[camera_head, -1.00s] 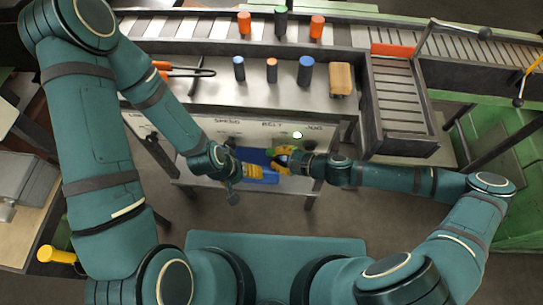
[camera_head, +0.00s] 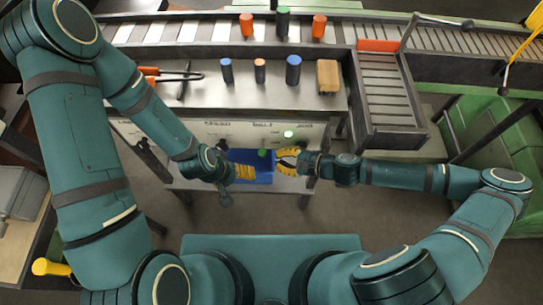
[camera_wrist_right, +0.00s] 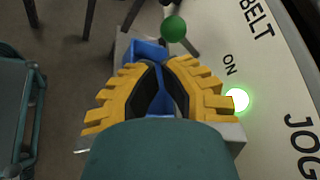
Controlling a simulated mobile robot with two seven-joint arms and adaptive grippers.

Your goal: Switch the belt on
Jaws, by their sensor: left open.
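The front panel (camera_head: 205,130) carries the BELT lettering above a lever with a green ball knob (camera_head: 264,153). The knob also shows in the right wrist view (camera_wrist_right: 174,28), beyond the fingertips and apart from them. A round lamp (camera_head: 288,134) glows bright green; in the right wrist view it glows (camera_wrist_right: 237,100) near the ON lettering. My right gripper (camera_head: 282,160) is just right of the knob; its yellow fingers curve close together with a narrow gap, and no held object shows. My left gripper (camera_head: 252,172) is open, left of and below the knob, over a blue bin (camera_head: 262,180).
Several coloured cylinders and a tan block (camera_head: 327,76) stand on the steel table (camera_head: 205,95). A roller conveyor (camera_head: 180,31) runs behind, and a side chute (camera_head: 388,100) juts forward at right.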

